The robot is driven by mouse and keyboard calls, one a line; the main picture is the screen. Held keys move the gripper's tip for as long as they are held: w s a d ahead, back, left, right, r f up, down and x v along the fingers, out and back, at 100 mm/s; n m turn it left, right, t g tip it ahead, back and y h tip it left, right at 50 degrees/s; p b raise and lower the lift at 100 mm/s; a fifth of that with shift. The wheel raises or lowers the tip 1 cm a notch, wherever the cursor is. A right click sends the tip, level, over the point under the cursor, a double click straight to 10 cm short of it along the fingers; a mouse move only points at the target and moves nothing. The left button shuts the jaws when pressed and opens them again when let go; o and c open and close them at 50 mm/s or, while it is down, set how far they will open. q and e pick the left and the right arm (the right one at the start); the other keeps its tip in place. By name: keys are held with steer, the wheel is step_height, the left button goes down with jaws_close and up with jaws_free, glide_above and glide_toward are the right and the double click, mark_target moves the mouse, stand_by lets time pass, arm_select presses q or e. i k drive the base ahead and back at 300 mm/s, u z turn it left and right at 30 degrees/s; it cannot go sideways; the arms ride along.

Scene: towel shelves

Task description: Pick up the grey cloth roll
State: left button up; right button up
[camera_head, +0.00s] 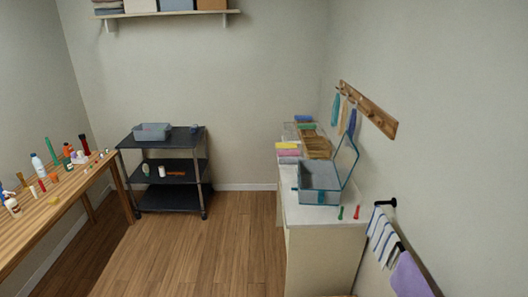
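I cannot make out a grey cloth roll for certain. A small pale upright item (162,171) stands on the middle shelf of the black cart (181,138); it is too small to tell what it is. Dark grey and pale folded cloths (107,6) lie at the left of the high wall shelf (165,14), cut off by the top edge. Neither of my grippers shows in the head view.
A grey bin (152,132) sits on the cart's top. A wooden table (62,197) with several bottles runs along the left. At right, a white cabinet (320,250) carries an open grey box (319,182); striped (383,238) and purple (409,277) towels hang nearby. The middle floor is clear.

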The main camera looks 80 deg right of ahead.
mark_target(283, 161)
steer(key=i, duration=0.8)
steer(key=z, duration=2.85)
steer(key=i, duration=1.2)
steer(key=z, duration=0.15)
